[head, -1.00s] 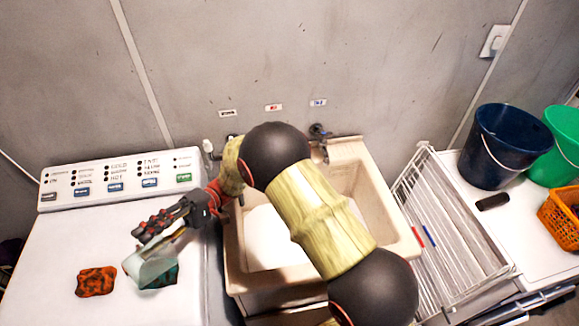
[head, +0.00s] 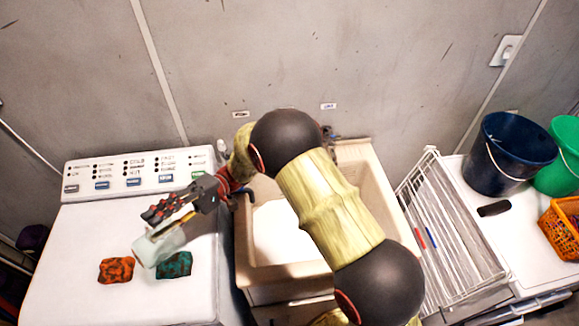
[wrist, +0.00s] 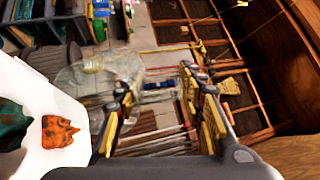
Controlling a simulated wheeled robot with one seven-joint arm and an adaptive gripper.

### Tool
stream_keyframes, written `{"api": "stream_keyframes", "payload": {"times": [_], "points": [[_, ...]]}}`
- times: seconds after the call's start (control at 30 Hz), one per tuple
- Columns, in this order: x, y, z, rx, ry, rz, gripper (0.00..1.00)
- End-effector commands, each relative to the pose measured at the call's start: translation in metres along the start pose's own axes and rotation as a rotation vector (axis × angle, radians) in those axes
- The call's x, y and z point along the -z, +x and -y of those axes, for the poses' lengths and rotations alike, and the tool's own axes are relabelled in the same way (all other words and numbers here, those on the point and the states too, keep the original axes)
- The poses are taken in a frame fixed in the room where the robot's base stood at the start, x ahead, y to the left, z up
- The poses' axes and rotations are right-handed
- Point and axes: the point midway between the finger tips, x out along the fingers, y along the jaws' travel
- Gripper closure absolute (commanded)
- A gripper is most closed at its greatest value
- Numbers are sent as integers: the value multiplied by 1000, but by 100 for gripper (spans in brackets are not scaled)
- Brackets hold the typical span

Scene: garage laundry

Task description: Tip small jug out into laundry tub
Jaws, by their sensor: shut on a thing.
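The small jug (head: 160,247) is pale and see-through. My gripper (head: 153,222) is shut on it, over the white washer top in the head view. The jug looks tilted there, and partly overlaps a teal cloth. In the wrist view the clear jug (wrist: 88,88) shows at the left finger of my gripper (wrist: 158,82); whether anything is in it cannot be told. The laundry tub (head: 383,212) is a beige basin to the right of the jug. My arm crosses over it and hides much of its middle.
An orange patterned cloth (head: 116,270) and the teal cloth (head: 175,265) lie on the washer (head: 75,240). A white wire rack (head: 450,235) stands right of the tub. Farther right are a dark blue bucket (head: 508,155), a green bucket (head: 565,150) and an orange basket (head: 562,228).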

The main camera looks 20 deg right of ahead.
Motion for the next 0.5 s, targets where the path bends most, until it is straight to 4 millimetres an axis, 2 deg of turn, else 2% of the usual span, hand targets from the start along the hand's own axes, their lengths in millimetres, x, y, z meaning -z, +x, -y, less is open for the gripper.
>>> {"api": "stream_keyframes", "payload": {"times": [0.23, 0.5], "points": [[0, 1, 4, -53, -3, 1, 100], [0, 4, 15, -444, -5, 0, 100]]}}
